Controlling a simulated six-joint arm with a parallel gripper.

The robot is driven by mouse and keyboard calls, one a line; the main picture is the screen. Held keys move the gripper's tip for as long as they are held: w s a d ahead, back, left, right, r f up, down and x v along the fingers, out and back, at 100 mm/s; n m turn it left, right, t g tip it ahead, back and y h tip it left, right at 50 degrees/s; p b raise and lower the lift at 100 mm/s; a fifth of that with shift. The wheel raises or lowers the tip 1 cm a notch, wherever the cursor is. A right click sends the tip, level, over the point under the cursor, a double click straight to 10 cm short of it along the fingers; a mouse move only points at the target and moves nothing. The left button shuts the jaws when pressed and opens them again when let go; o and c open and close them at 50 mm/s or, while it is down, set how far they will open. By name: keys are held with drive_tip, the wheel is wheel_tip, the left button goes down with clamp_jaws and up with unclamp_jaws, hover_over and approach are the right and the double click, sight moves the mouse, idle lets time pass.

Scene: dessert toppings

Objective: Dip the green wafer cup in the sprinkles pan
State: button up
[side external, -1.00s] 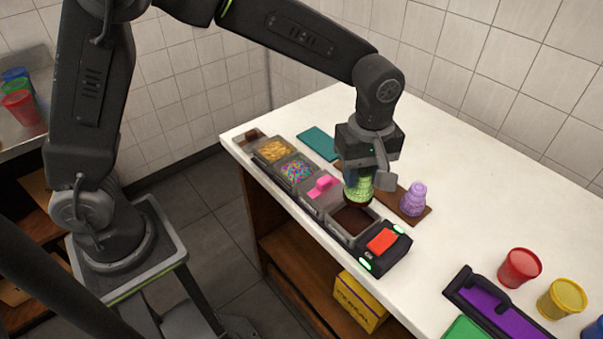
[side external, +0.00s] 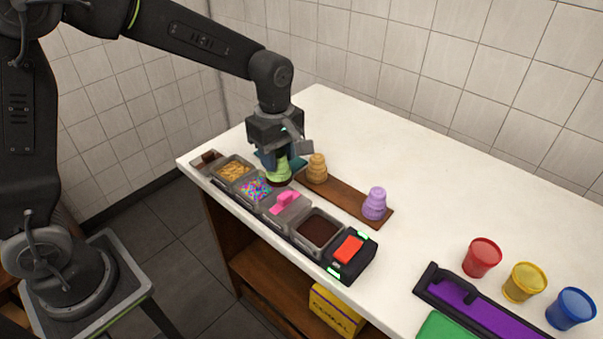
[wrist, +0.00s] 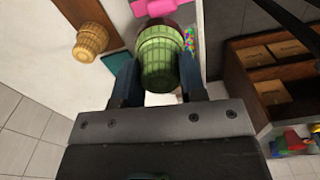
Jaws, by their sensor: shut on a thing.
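My gripper (side external: 280,160) is shut on the green wafer cup (side external: 279,171). The cup also shows in the wrist view (wrist: 160,62), between the two fingers. Its lower end is dark brown in the side view. The sprinkles pan (side external: 256,190) holds multicoloured sprinkles. In the side view the cup is just right of this pan and seems above the counter; the exact gap cannot be told. In the wrist view a few sprinkles (wrist: 189,38) show beside the cup, which hides part of what lies beyond.
A pan with a pink block (side external: 285,203) and a dark brown pan (side external: 318,230) stand in the same row, with a yellow-topping pan (side external: 234,170) farther back. A tan cup (side external: 317,168) and a purple cup (side external: 375,204) stand on a brown board (side external: 345,198).

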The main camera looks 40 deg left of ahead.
drive_tip(key=shift+s+a+f+n, duration=0.15)
drive_tip(key=shift+a+f+n, duration=0.2)
drive_tip(key=shift+a+f, duration=0.7)
drive_tip(key=shift+s+a+f+n, duration=0.2)
drive_tip(key=shift+a+f+n, duration=0.2)
drive_tip(key=shift+a+f, duration=0.6)
drive_tip(key=shift+s+a+f+n, duration=0.15)
drive_tip(key=shift+a+f+n, duration=0.2)
drive_tip(key=shift+a+f, duration=0.7)
drive_tip(key=shift+a, duration=0.1)
drive_tip(key=shift+f, duration=0.8)
drive_tip(key=shift+f, duration=0.15)
drive_tip(key=shift+r, duration=0.2)
drive_tip(key=shift+r, duration=1.8)
